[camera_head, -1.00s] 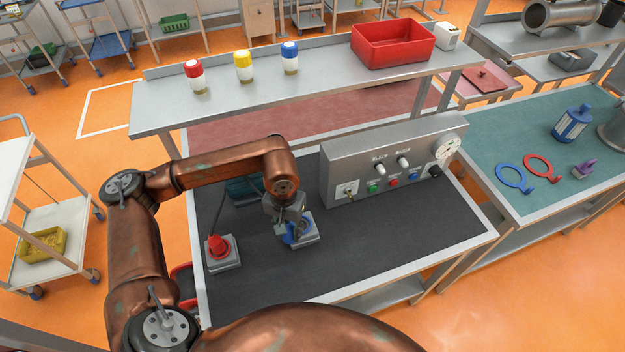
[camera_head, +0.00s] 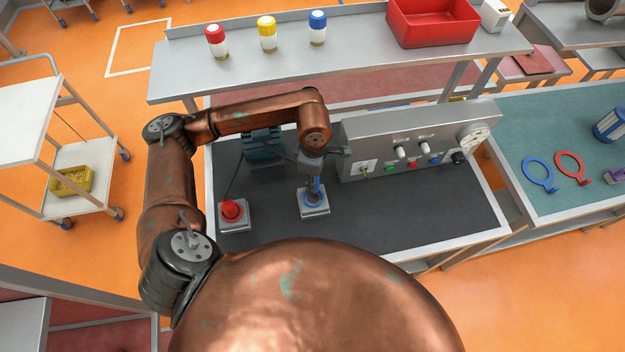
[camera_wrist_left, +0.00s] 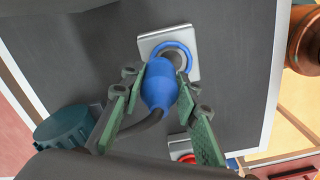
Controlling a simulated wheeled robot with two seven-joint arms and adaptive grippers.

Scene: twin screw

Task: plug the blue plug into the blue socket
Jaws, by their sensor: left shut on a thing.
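The blue plug (camera_wrist_left: 160,84) is held between the green-padded fingers of my left gripper (camera_wrist_left: 157,88), with its dark cable trailing behind. The blue socket (camera_wrist_left: 188,55) is a blue ring on a pale square block, and the plug's front end overlaps its opening in the wrist view. In the head view the left gripper (camera_head: 313,170) points down over the blue socket (camera_head: 313,203), with the blue plug (camera_head: 314,187) roughly upright between them. I cannot tell whether the plug's tip is inside the opening. My right gripper is not in view.
A grey control panel (camera_head: 415,145) stands behind to the right. The mat's right part (camera_head: 430,205) is clear.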

